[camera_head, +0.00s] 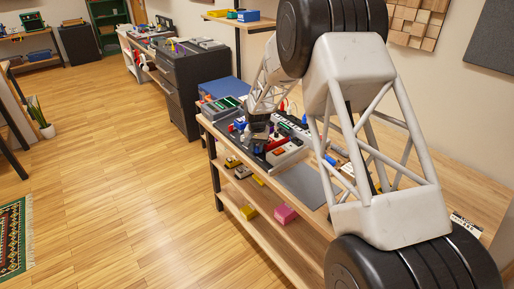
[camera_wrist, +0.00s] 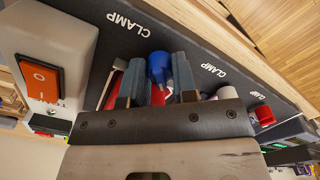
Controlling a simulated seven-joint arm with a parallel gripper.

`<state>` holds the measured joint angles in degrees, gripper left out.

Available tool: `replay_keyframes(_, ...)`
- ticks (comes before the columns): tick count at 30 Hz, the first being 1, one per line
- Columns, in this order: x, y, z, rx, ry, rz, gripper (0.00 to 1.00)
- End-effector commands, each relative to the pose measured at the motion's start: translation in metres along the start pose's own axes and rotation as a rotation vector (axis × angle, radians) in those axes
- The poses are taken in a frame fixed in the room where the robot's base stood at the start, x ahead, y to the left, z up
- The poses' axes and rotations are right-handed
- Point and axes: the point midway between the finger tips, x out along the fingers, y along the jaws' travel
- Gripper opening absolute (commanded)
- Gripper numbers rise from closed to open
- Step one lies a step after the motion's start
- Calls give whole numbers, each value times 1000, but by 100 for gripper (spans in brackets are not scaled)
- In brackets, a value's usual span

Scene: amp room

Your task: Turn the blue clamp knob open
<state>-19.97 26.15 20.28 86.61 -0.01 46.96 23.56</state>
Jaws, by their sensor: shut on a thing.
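The blue clamp knob (camera_wrist: 159,68) shows in the wrist view between the two fingers of my gripper (camera_wrist: 158,75). The fingers stand on either side of it and are shut on it. Red parts show below the knob and beside the fingers, partly hidden by my gripper. A dark panel (camera_wrist: 112,48) behind carries several white CLAMP labels. In the head view my gripper (camera_head: 257,134) is low over the far left part of the workbench, and the knob cannot be made out there.
A white box with an orange rocker switch (camera_wrist: 40,80) stands close left of my gripper in the wrist view. A red knob (camera_wrist: 264,115) is at the right. The workbench (camera_head: 318,222) holds several devices; its lower shelf has a pink block (camera_head: 285,214).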

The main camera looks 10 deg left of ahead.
Motion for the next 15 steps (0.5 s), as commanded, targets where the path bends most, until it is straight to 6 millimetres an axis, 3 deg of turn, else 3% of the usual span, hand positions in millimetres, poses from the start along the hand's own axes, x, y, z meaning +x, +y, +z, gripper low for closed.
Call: replay_keyframes(15, 0, 0, 0, -487, 0, 0, 2)
